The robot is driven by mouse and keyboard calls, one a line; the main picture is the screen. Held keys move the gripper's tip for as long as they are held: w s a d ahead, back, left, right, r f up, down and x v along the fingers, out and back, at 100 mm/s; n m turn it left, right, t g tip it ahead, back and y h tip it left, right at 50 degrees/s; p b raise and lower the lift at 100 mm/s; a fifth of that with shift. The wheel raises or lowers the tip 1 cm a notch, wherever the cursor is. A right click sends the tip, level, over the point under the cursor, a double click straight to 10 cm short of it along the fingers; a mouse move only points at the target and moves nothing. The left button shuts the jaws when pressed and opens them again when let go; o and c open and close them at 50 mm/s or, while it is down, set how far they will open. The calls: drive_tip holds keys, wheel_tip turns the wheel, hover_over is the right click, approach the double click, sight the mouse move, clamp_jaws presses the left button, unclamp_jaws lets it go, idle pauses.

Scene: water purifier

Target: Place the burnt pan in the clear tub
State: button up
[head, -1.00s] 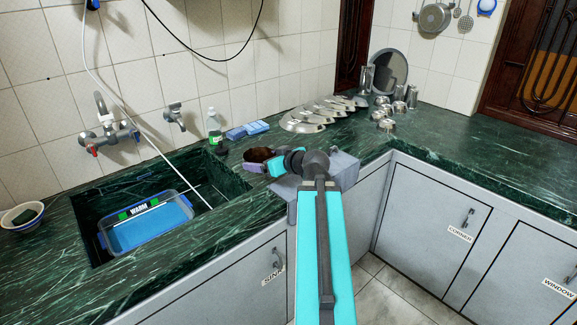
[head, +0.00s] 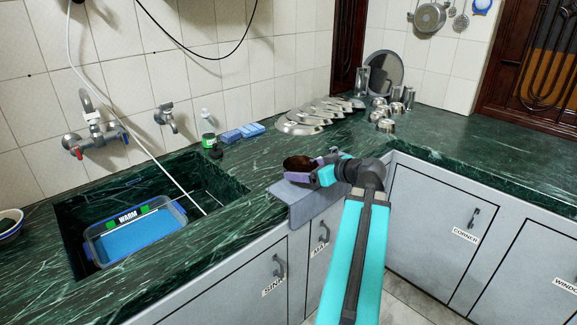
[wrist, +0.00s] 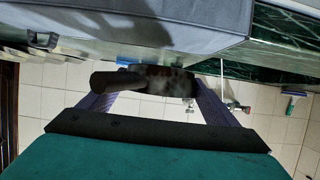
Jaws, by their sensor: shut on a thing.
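The burnt pan (head: 298,163), small and dark brown inside, is held by my gripper (head: 318,170) above the counter's front edge, over a grey mat. In the wrist view the dark pan (wrist: 150,82) sits between the two purple fingers of my gripper (wrist: 155,92), with a dark handle pointing left. The clear tub (head: 94,246), with a blue rim and a WARM label, stands in the sink at the left with blue inside. The pan is well to the right of the tub, apart from it.
The grey mat (head: 312,205) hangs over the counter edge. A tap (head: 95,130) and a white hose rise behind the sink. A green-labelled bottle (head: 208,140), blue sponges (head: 243,132) and steel plates (head: 300,122) stand at the back. Counter between sink and mat is clear.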

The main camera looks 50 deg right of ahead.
drive_tip(key=shift+d, duration=0.15)
drive_tip(key=shift+w+d, duration=0.35)
drive_tip(key=shift+w, duration=0.1)
drive_tip(key=w+d, duration=0.2)
drive_tip(key=w, duration=0.2)
drive_tip(key=w+d+f, duration=0.1)
drive_tip(key=w+d, duration=0.2)
drive_tip(key=w, duration=0.1)
drive_tip(key=w+d+p, duration=0.1)
drive_tip(key=w+d, duration=0.2)
drive_tip(key=w, duration=0.1)
drive_tip(key=shift+w+f, duration=0.2)
drive_tip(key=shift+f, duration=0.05)
drive_tip(key=shift+f, duration=1.75)
drive_tip(key=shift+f, duration=0.15)
drive_tip(key=o, duration=1.1)
drive_tip(key=shift+s+r, duration=0.1)
drive_tip(key=shift+r, duration=0.1)
